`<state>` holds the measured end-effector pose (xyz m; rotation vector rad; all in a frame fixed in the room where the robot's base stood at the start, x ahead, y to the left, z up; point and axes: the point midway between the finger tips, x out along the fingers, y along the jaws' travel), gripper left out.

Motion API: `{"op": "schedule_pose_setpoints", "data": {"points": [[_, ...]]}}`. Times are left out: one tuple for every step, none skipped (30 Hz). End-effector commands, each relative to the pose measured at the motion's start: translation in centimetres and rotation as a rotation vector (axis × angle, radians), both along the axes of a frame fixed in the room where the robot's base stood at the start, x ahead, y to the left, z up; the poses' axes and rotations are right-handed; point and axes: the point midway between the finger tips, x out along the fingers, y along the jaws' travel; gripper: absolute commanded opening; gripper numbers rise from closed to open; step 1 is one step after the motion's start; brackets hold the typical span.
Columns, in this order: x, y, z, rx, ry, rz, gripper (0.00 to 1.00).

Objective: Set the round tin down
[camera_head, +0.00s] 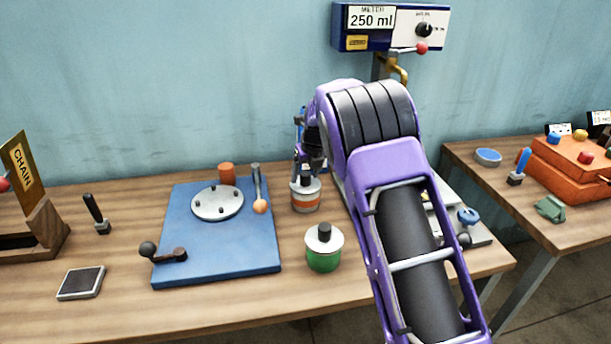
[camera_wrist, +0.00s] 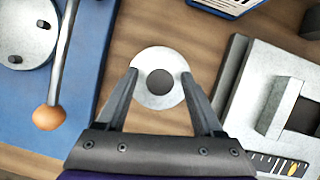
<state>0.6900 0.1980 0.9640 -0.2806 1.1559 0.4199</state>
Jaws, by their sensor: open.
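A round tin (camera_head: 305,201) with an orange band, pale top and dark knob stands upright on the wooden bench, just right of the blue board. In the wrist view its round pale top (camera_wrist: 158,55) and dark knob lie between my fingertips. My gripper (camera_wrist: 159,76) is open, with one finger on each side of the knob, over the tin's top; whether the fingers touch it I cannot tell. In the head view my arm hides most of the gripper. A second round tin (camera_head: 323,259), green with a pale top and dark knob, stands nearer the front edge.
The blue board (camera_head: 210,258) carries a pale disc (camera_head: 217,203), a lever with an orange ball (camera_head: 260,206) and a crank. A grey fixture (camera_wrist: 270,105) stands to the right. The 250 ml meter (camera_head: 390,27) hangs behind. Bare bench lies around the green tin.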

Motion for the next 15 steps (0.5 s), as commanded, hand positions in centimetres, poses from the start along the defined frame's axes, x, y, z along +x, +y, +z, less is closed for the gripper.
{"op": "schedule_pose_setpoints", "data": {"points": [[-0.2,-0.1,0.9,0.001,-0.003,0.0,0.69],[-0.4,-0.2,1.4,0.001,-0.003,0.0,0.69],[-0.6,-0.4,2.2,0.001,-0.005,0.0,0.69],[-0.9,-0.5,2.7,0.001,-0.005,0.0,0.69],[-1.1,-0.6,3.4,0.001,-0.005,0.0,0.69],[-1.4,-0.7,4.2,0.001,-0.004,0.001,0.69],[-1.6,-0.8,4.9,0.001,-0.005,0.001,0.69],[-1.9,-0.9,5.5,0.001,-0.005,0.001,0.69],[-2.2,-1.1,6.3,0.001,-0.004,0.001,0.69],[-2.4,-1.2,6.8,0.001,-0.003,0.001,0.69],[-2.6,-1.3,7.3,0.001,-0.003,0.001,0.69],[-2.9,-1.4,8.0,0.001,-0.004,0.001,0.69],[-3.0,-1.5,8.4,0.001,-0.003,0.001,0.69],[-3.2,-1.6,8.9,0.001,-0.003,0.0,0.69],[-3.4,-1.7,9.4,0.001,-0.003,0.0,0.69]]}}
